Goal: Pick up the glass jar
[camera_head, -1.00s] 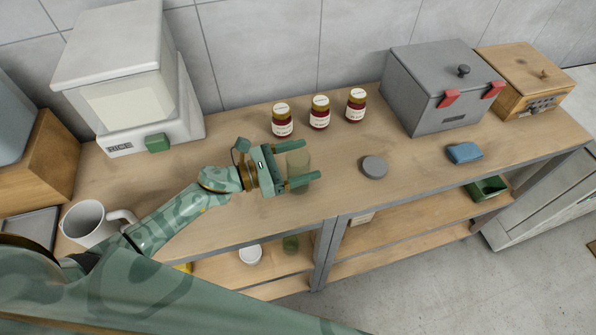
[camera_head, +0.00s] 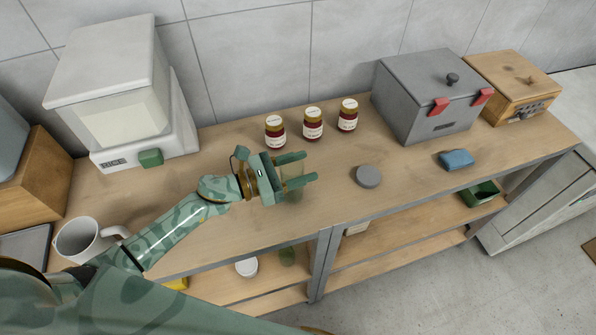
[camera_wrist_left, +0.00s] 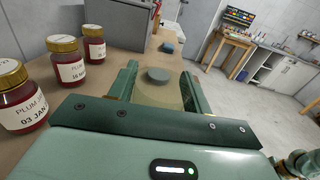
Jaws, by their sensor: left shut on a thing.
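The glass jar (camera_head: 292,174) is clear and faintly yellowish, and it stands upright between the fingers of my left gripper (camera_head: 297,169). The gripper is shut on its sides, above the wooden bench. I cannot tell whether the jar's base touches the bench. In the left wrist view the jar (camera_wrist_left: 150,95) shows as a pale see-through shape between the two green fingers.
Three red jam jars (camera_head: 313,125) stand behind the gripper on the bench (camera_head: 215,235). A grey disc (camera_head: 368,176) and a blue sponge-like block (camera_head: 457,160) lie to the right. A rice dispenser (camera_head: 120,90), white mug (camera_head: 82,240) and grey box (camera_head: 425,95) also stand there.

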